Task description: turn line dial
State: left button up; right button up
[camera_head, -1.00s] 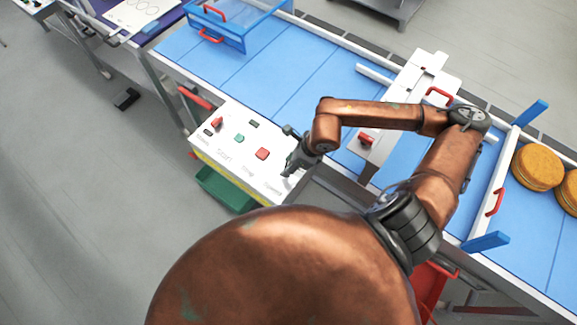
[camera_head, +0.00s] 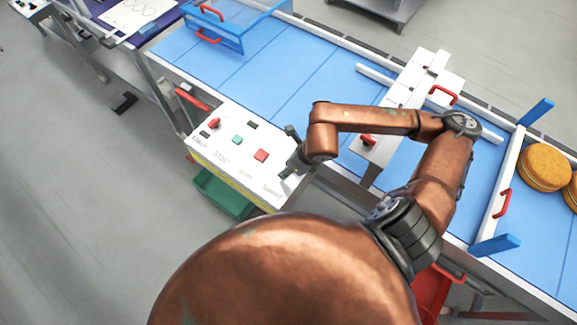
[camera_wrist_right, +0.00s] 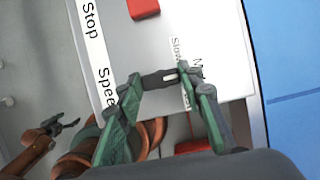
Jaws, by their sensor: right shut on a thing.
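The white control panel (camera_head: 222,165) stands at the near side of the blue conveyor. The line dial (camera_wrist_right: 160,79), a dark knob with a white mark, sits at its Speed label. My right gripper (camera_head: 288,170) is at that end of the panel and covers the dial in the head view. In the right wrist view my right gripper (camera_wrist_right: 158,80) has its green-and-grey fingers on either side of the dial, shut on it. My left gripper (camera_wrist_right: 62,127) shows small at the left of the wrist view, its dark fingers apart; it is not in the head view.
A red button (camera_head: 261,155), a green button (camera_head: 237,140) and a red switch (camera_head: 214,123) are on the panel. A green bin (camera_head: 222,195) is below it. The conveyor (camera_head: 290,75) carries a blue guard (camera_head: 228,30) and round tan items (camera_head: 545,167).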

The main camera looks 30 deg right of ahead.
jog(key=o, duration=1.2)
jog(key=shift+c, duration=0.2)
jog(key=shift+r, duration=0.15)
jog(key=v, duration=1.1)
jog(key=shift+s+r, duration=0.3)
jog(key=shift+r, duration=0.1)
